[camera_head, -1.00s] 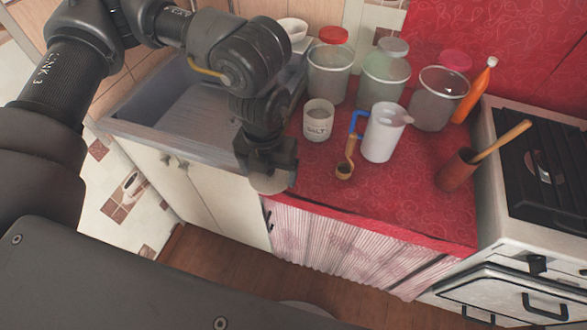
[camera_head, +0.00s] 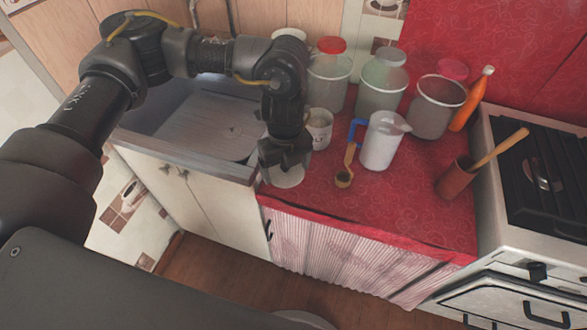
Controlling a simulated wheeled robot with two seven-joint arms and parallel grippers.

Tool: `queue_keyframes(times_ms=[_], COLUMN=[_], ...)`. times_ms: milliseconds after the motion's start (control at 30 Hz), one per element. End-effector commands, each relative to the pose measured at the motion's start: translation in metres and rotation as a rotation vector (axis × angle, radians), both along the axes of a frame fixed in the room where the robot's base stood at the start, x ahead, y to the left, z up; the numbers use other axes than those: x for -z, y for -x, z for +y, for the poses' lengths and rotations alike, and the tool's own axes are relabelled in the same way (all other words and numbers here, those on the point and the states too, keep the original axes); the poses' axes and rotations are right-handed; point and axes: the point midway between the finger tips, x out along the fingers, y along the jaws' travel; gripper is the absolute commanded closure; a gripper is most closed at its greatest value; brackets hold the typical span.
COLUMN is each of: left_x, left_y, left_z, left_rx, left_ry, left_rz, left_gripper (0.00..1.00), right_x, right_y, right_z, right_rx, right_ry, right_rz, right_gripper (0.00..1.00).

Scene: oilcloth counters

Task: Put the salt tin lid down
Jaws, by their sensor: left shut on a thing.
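The salt tin lid (camera_head: 288,178) is a pale round disc near the front left corner of the red counter, by the sink. My left gripper (camera_head: 284,162) points down and is shut on the lid. I cannot tell whether the lid touches the cloth. The salt tin (camera_head: 319,128) is a whitish open pot just behind and right of the gripper, partly hidden by my left arm. My right gripper is not in view.
Right of the tin are a white jug (camera_head: 381,142) with a blue handle, a wooden scoop (camera_head: 345,170), several jars, a brown pot (camera_head: 455,181) and an orange bottle (camera_head: 472,100). The sink (camera_head: 205,120) lies left. The red cloth (camera_head: 385,205) is clear in front.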

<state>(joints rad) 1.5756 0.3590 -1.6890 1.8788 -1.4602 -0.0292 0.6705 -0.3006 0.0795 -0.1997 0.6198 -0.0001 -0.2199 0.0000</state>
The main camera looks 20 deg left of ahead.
Motion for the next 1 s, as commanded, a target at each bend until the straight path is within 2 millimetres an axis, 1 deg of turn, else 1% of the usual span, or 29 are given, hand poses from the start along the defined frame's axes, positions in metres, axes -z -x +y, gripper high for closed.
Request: queue_keyframes(times_ms=[33, 67, 100, 200, 333, 433, 633, 833, 900, 1000], left_x=[0.005, 0.010, 0.021, 0.040, 0.055, 0.060, 0.064, 0.090, 0.095, 0.097], left_y=[-0.012, -0.019, -0.025, -0.040, -0.054, -0.059, -0.062, -0.063, -0.064, -0.064], left_z=[0.000, 0.000, -0.001, -0.001, -0.001, -0.002, -0.001, -0.001, -0.001, -0.001], left_rx=[-0.008, -0.008, -0.005, -0.004, -0.002, 0.001, 0.002, 0.000, 0.000, 0.002], left_ry=[0.001, 0.000, 0.001, 0.001, 0.001, 0.001, 0.001, 0.002, 0.001, 0.001], left_rz=[0.002, 0.003, 0.006, 0.003, 0.001, 0.000, 0.001, 0.004, 0.001, 0.000], left_gripper=[0.37, 0.37, 0.37, 0.37, 0.37, 0.37, 0.37, 0.37, 0.37, 0.37], right_x=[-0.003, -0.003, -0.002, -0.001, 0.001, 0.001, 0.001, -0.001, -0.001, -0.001], right_y=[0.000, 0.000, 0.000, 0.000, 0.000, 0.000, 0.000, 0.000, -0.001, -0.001], right_z=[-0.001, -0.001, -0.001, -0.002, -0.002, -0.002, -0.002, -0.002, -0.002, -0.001], right_rx=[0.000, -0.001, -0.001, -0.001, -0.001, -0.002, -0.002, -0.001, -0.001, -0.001], right_ry=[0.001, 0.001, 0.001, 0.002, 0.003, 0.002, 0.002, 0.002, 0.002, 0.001], right_rz=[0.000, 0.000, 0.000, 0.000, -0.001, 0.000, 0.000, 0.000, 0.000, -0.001], right_gripper=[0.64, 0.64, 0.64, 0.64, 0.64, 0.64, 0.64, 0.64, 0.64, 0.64])
